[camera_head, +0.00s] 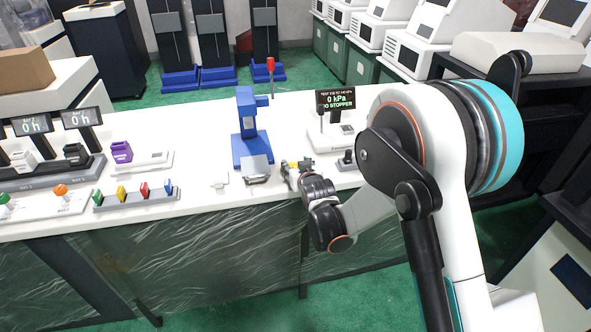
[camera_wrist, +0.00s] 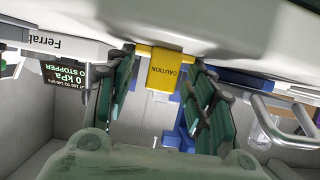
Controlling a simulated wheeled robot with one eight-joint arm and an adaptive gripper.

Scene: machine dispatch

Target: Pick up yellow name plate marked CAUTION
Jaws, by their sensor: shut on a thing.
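The yellow name plate (camera_wrist: 163,74) marked CAUTION is between my two green-padded fingertips in the wrist view. My gripper (camera_wrist: 163,62) is shut on it, with one finger on each side. The word reads sideways in this view. In the head view my gripper (camera_head: 293,171) is low over the front part of the white table, right of the blue press-like stand. There the plate is too small and covered to make out clearly.
The blue stand (camera_head: 249,128) is left of my gripper, with a small grey metal piece (camera_head: 257,169) before it. A display (camera_head: 336,100) reading "0 kPa" stands behind right. Colored parts sit in a rack (camera_head: 136,201) at left. Bare white tabletop (camera_head: 205,135) lies left of the stand.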

